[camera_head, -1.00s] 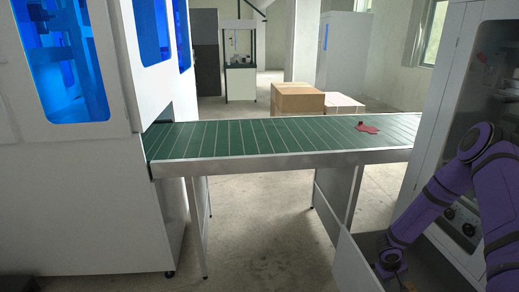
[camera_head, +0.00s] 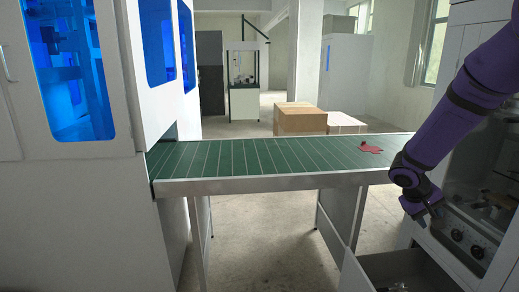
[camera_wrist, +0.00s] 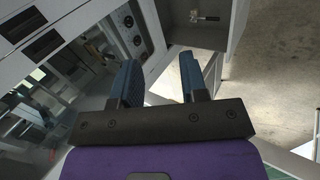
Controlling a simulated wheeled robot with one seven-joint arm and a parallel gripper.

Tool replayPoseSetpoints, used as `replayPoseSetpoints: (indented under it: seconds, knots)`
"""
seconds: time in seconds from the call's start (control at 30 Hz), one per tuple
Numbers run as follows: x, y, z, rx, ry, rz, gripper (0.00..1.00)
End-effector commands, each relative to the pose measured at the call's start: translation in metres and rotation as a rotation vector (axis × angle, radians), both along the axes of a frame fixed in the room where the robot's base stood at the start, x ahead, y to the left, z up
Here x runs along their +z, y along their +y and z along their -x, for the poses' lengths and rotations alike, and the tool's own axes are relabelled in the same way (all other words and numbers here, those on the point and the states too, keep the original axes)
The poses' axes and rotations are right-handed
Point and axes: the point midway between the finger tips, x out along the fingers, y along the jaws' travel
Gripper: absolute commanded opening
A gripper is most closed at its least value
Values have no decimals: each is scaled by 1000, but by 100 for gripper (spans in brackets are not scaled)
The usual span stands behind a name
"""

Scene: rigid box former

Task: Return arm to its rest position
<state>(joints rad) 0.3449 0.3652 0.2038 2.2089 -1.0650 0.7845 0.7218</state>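My purple arm (camera_head: 455,115) reaches in from the right in the head view, in front of the cabinet machine. My gripper (camera_head: 433,216) hangs at its end, pointing down, above the open bin at the lower right. In the wrist view my gripper (camera_wrist: 160,80) shows its two dark fingers apart, with nothing between them. The gripper is clear of the conveyor belt, to the right of its front edge.
A green conveyor (camera_head: 250,157) runs across the middle, with a flat red piece (camera_head: 370,148) on its right end. The cabinet machine (camera_head: 470,205) with knobs stands close at right. An open grey bin (camera_head: 365,275) lies below. Cardboard boxes (camera_head: 302,120) stand behind.

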Motion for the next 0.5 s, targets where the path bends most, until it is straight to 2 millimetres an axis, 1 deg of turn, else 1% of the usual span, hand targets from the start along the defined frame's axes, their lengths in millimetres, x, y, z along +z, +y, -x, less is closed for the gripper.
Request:
replayPoseSetpoints:
  seconds: [0.03,0.2,0.3,0.5]
  knots:
    - [19,7,7,-4,-16,-1,40]
    - [67,28,34,-23,-56,-29,40]
    - [92,42,51,-30,-81,-54,40]
    - [133,70,90,-35,-140,-121,40]
